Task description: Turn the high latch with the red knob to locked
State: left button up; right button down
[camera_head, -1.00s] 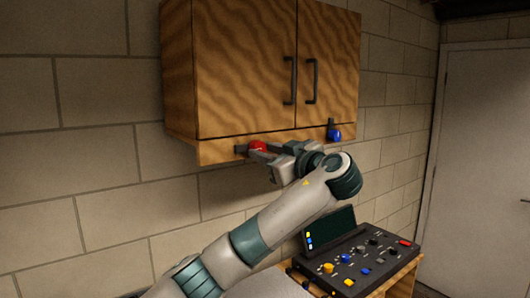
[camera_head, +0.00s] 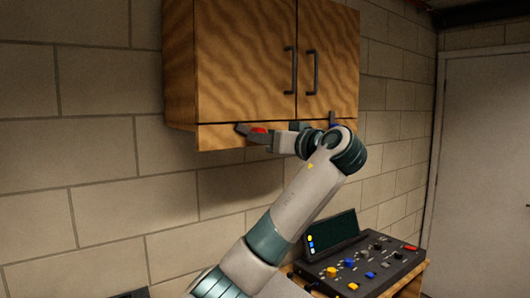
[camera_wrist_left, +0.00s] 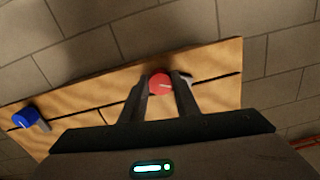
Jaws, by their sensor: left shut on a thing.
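The red knob (camera_head: 259,131) is on the strip along the bottom of the wooden wall cabinet, left of centre. Its dark latch bar (camera_head: 242,128) shows on its left and tilts up to the left. My left gripper (camera_head: 258,136) is shut on the red knob. In the left wrist view the red knob (camera_wrist_left: 159,83) sits between the two fingers (camera_wrist_left: 160,90), with its pale mark nearly level. The fingers hide part of the latch. My right gripper is not in view.
The wooden cabinet (camera_head: 245,60) has two closed doors with dark handles. A second latch (camera_head: 332,118) is to the right; its blue knob (camera_wrist_left: 30,115) shows in the wrist view. A control panel (camera_head: 365,265) with knobs stands below right.

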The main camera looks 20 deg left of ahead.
pick_arm(q)
jog(key=shift+s+r+m+b, duration=0.1)
jog(key=shift+m+b, duration=1.4)
jog(key=shift+m, duration=1.75)
jog(key=shift+s+r+m+b, duration=0.1)
jog(key=shift+m+b, duration=1.4)
jog(key=shift+m, duration=1.75)
jog(key=shift+w, duration=0.1)
jog(key=o, duration=1)
jog(key=shift+o, duration=0.2)
jog(key=shift+d, duration=0.1)
